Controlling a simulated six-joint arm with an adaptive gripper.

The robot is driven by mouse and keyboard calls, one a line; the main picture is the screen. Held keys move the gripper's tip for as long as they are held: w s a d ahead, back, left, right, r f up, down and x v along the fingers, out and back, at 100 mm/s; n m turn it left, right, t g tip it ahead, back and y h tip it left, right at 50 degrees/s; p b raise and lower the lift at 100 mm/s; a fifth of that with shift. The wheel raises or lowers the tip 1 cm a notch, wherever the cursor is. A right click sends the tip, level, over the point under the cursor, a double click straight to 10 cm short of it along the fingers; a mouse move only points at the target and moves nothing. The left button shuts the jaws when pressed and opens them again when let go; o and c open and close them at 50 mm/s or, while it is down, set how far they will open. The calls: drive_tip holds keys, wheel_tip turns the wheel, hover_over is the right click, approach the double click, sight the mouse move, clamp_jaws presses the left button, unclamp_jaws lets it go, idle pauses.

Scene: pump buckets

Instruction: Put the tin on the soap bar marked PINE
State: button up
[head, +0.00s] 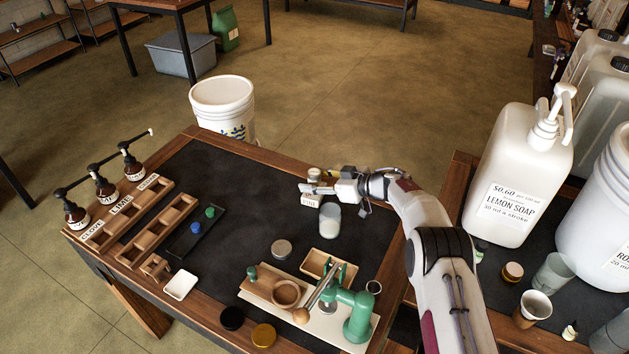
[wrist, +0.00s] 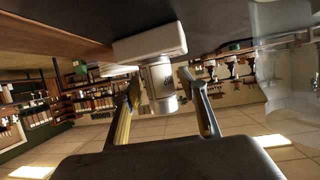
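The soap bar (head: 310,201) is a small pale block on the dark mat near the far right of the table, its lettering too small to read surely. In the wrist view the bar (wrist: 150,42) lies against the dark mat at the top of the upside-down picture. The tin (wrist: 160,88), a short silvery cylinder with a label, is upright at the bar, its base seeming to meet the bar's top. In the head view the tin (head: 314,172) shows behind the near finger.
A translucent cup (head: 330,220) stands close in front of my gripper. Wooden racks (head: 140,222) and pump bottles (head: 103,184) fill the left. The mat's middle is clear.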

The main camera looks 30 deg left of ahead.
drive_tip(key=shift+r, duration=0.2)
drive_tip(key=w+v, duration=0.1)
drive_tip(key=v, duration=1.1)
drive_tip(key=shift+s, duration=0.45)
idle(0.3)
idle(0.4)
